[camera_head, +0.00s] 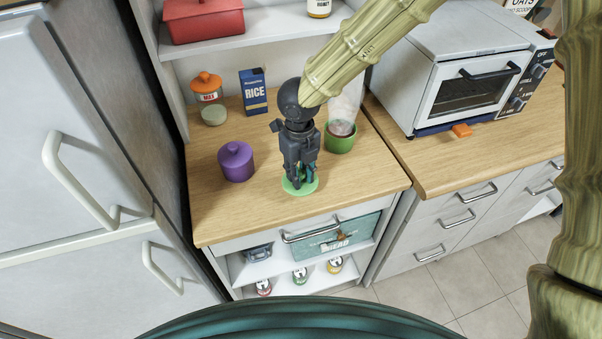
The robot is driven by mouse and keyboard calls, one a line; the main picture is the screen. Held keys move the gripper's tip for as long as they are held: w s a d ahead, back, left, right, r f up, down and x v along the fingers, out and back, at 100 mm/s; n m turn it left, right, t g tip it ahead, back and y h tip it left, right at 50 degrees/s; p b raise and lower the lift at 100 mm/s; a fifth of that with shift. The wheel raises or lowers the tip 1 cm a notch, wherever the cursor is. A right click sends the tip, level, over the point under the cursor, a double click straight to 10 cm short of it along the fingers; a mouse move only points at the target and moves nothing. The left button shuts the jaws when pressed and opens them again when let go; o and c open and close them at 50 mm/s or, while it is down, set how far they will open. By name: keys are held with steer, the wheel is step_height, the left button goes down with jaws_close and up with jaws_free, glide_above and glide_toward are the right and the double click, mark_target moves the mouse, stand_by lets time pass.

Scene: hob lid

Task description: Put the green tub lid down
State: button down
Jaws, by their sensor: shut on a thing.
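The green tub lid (300,187) is a flat, light green disc near the front of the wooden counter. My dark gripper (300,174) points down at it from above, with its fingers shut on the lid's top. The lid looks level and low over the counter. I cannot tell whether it touches the wood.
A purple lidded pot (236,162) stands left of the lid. Behind are a rice box (253,92), an orange-topped jar (207,88) and a pale green round item (214,115). A toaster oven (470,85) stands right. Bare wood (255,215) lies front left.

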mark_target(301, 169)
steer(key=shift+w+d+f, duration=0.1)
steer(key=shift+w+d, duration=0.05)
steer(key=shift+w, duration=0.45)
steer(key=shift+f+p, duration=0.75)
steer(key=shift+f, duration=1)
steer(key=shift+f, duration=0.15)
steer(key=c, duration=1.2)
jaws_free()
steer(key=shift+c, duration=0.2)
step_height(301, 169, up, 12)
steer(key=b, duration=0.3)
steer(key=shift+r, duration=0.2)
